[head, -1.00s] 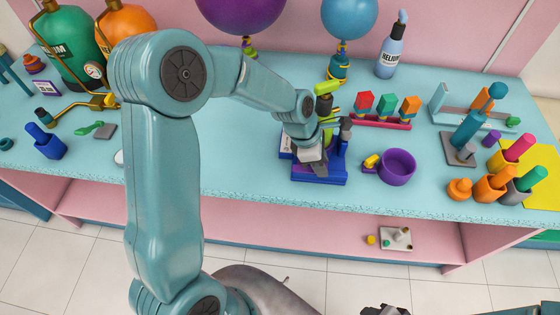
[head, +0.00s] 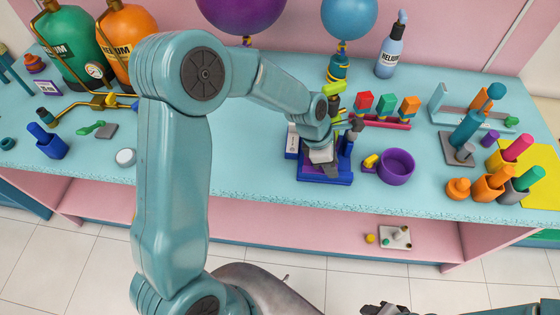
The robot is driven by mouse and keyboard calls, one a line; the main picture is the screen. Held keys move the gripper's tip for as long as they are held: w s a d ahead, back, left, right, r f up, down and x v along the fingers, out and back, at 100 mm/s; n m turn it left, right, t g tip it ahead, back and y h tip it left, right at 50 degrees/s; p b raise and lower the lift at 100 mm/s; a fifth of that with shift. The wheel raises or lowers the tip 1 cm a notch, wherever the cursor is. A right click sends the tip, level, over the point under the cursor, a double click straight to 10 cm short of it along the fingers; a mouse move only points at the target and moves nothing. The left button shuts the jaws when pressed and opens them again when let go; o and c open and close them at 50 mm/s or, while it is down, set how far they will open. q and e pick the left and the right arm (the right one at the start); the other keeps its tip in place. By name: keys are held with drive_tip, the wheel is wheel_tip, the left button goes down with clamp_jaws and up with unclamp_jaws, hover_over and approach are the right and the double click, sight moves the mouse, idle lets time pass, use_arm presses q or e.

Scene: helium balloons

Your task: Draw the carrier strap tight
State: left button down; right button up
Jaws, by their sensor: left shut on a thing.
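The blue carrier (head: 340,176) sits on the light blue counter, right of the middle of the head view, with a purple part inside its base. My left gripper (head: 322,164) is over the carrier, pointing down, and is shut on what seems to be its strap. The gripper and wrist cover the strap and most of the carrier's middle, so I cannot tell how tight the strap is. My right gripper (head: 384,309) shows only as a dark part at the bottom edge; its jaws cannot be made out.
A purple cup (head: 396,167) stands close right of the carrier. A red rack (head: 384,122) with colored pieces is behind it. Orange and grey holders (head: 492,184) are farther right. A white round lid (head: 125,157) lies left of my arm. Balloons (head: 349,18) float behind.

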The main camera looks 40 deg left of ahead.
use_arm(q)
drive_tip(key=shift+w+d+r, duration=0.1)
drive_tip(key=shift+w+d, duration=0.45)
drive_tip(key=shift+d, duration=0.2)
drive_tip(key=shift+p, duration=0.3)
drive_tip(key=c, duration=0.8)
unclamp_jaws()
drive_tip(key=shift+c, duration=0.2)
